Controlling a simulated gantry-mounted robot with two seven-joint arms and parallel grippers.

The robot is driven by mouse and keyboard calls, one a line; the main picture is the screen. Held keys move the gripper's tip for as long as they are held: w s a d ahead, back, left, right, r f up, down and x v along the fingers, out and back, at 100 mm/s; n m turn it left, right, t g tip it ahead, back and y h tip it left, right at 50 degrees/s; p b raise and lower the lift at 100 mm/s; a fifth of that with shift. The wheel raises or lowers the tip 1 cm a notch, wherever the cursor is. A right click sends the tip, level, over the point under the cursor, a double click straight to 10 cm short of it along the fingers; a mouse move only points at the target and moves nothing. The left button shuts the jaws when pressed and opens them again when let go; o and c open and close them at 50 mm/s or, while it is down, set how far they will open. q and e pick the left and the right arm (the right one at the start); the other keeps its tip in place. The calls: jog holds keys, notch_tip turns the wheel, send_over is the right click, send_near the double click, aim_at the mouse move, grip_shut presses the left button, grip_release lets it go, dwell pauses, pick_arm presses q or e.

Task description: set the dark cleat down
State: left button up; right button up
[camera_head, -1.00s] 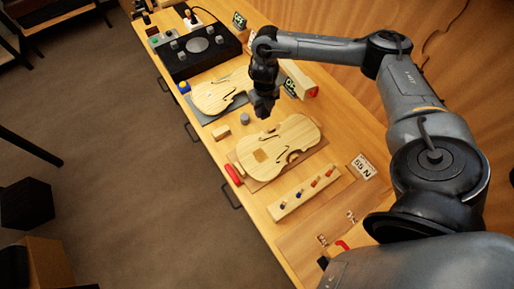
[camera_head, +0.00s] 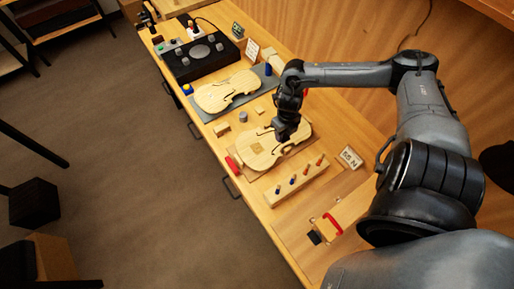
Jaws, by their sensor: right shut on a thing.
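My right gripper (camera_head: 281,136) points down over the right part of the nearer pale violin plate (camera_head: 262,158), close to its surface. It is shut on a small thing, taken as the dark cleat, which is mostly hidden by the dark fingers. I cannot tell whether the cleat touches the plate. A tan square patch (camera_head: 257,149) shows on the plate, left of the gripper. My left gripper is not in view.
A second violin plate (camera_head: 227,92) lies on a grey mat farther back. A grey cylinder (camera_head: 243,117) and a small wooden block (camera_head: 222,129) stand between the plates. A peg rack (camera_head: 294,194) lies in front, and a red clamp-like thing (camera_head: 232,165) at the left edge.

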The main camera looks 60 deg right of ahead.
jog(key=shift+s+f, duration=0.25)
jog(key=shift+s, duration=0.35)
jog(key=shift+f, duration=0.2)
send_over(257, 148)
notch_tip(257, 148, down, 7)
jog(key=shift+s+r, duration=0.1)
jog(key=shift+a+f, duration=0.1)
jog(key=shift+f, duration=1.85)
jog(key=shift+f, duration=0.15)
jog(key=shift+f, duration=0.15)
jog(key=o, duration=1)
jog(key=shift+r, duration=0.2)
